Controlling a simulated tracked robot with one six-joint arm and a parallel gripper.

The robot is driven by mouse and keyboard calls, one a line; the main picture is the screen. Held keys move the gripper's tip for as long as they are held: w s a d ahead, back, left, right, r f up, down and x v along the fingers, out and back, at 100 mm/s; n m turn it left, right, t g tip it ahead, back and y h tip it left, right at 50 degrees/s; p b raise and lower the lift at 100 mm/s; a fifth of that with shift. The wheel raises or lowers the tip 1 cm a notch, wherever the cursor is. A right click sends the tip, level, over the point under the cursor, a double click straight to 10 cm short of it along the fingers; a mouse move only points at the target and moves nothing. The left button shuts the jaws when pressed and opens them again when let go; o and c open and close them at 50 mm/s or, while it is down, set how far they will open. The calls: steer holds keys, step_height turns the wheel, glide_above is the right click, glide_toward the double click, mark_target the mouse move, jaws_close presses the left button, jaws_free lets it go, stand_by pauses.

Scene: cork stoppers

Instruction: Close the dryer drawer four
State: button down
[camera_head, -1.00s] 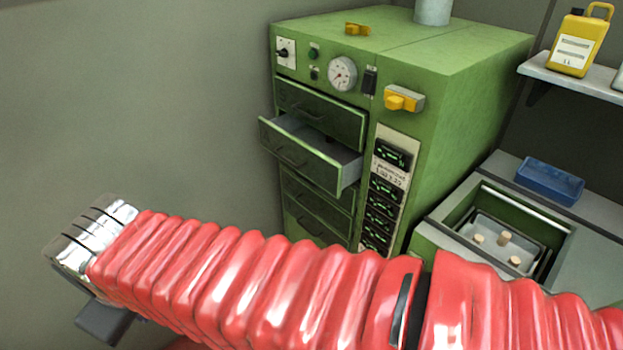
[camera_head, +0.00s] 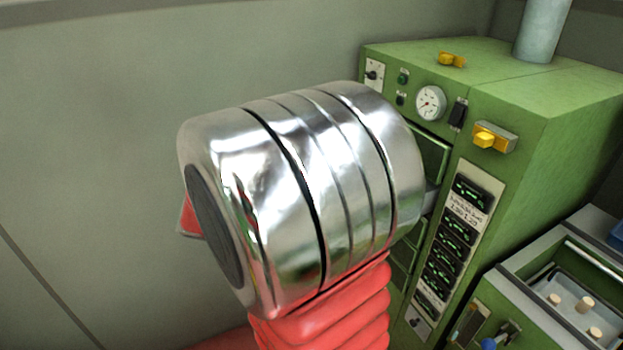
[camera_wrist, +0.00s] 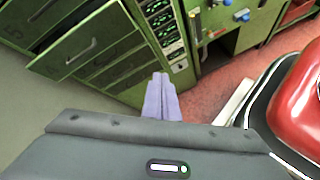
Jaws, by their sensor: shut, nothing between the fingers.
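The green dryer (camera_head: 545,145) stands at the right of the head view. My silver wrist (camera_head: 300,185) covers most of its drawer fronts there. Only a small grey side piece of the pulled-out drawer (camera_head: 431,196) shows beside my wrist. In the wrist view a pulled-out green drawer front with a handle (camera_wrist: 85,52) is at the upper left. I cannot read a number that surely marks it as four. My gripper (camera_wrist: 160,78) shows lavender fingers shut together and empty, to the right of and below that drawer front in the picture. My gripper's fingers are hidden in the head view.
A column of dark displays (camera_head: 455,240) runs down the dryer's front. Yellow knobs (camera_head: 490,137) and a gauge (camera_head: 431,103) are above. Plain wall (camera_head: 90,140) fills the left.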

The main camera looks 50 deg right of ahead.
steer(key=d+f+n+g+h, duration=0.1)
steer(key=d+f+n+h, duration=0.1)
steer(key=d, duration=0.6)
steer(key=w+d+f+n+g+h, duration=0.1)
steer(key=d+f+n+h, duration=0.2)
steer(key=d+n+h, duration=0.2)
steer(key=d, duration=0.3)
steer(key=shift+w+d+f+n+g, duration=0.2)
steer(key=shift+w+f+n+g, duration=0.1)
steer(key=shift+n, duration=0.1)
steer(key=x, duration=1.4)
steer(key=shift+d, duration=0.1)
